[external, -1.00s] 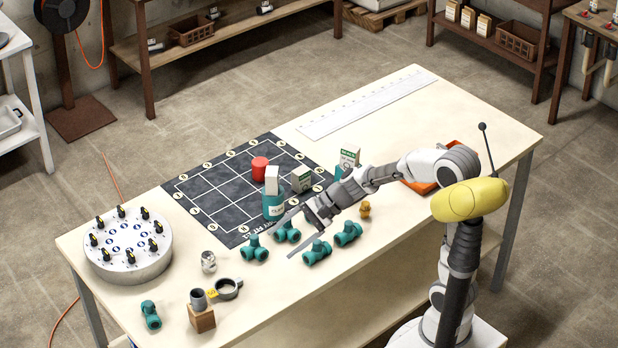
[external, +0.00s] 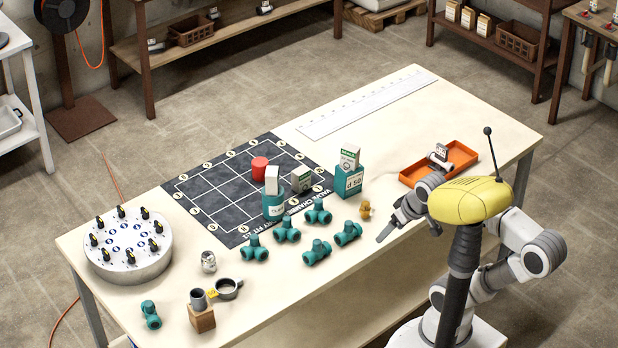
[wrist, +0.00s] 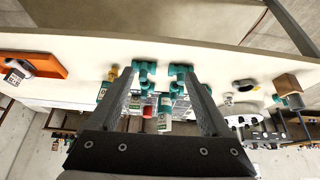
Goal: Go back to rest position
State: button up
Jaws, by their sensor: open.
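My gripper (external: 400,226) is above the front right part of the table (external: 300,300), drawn back close to my body. In the wrist view my gripper (wrist: 168,75) shows two dark fingers spread apart with nothing held between them. Several teal pipe fittings (external: 317,252) lie on the table left of my gripper. They also show beyond the fingers in the wrist view (wrist: 145,72). A small brass fitting (external: 365,210) stands just left of my gripper.
A dark grid mat (external: 215,205) bears a red cylinder (external: 259,168). An orange tray (external: 462,156) lies at the right, beside my arm. A round knob panel (external: 130,250) is at the left. A white ruler (external: 365,104) lies at the back.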

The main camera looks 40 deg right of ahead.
notch_tip(320, 180, up, 17)
jog(key=p, duration=1.6)
jog(key=shift+f+p, duration=0.15)
jog(key=shift+p, duration=0.2)
